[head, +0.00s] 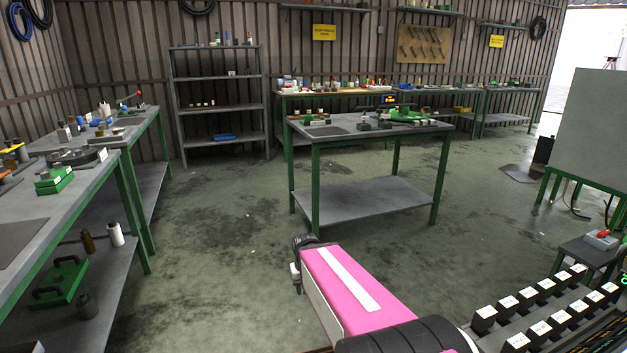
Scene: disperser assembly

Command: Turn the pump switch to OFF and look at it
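A grey box with a red knob or lever (602,238) sits on a small dark stand at the right edge. It could be the pump switch, but its label and position are too small to read. My pink and white arm link reaches in from the bottom right over the floor. I cannot make out my gripper's fingers in the head view.
A green-legged table (372,133) stands mid-room. A long bench (30,212) with tools runs along the left. A rack of labelled black blocks (545,312) fills the bottom right. A large grey panel (594,125) stands at right. The floor between the benches is clear.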

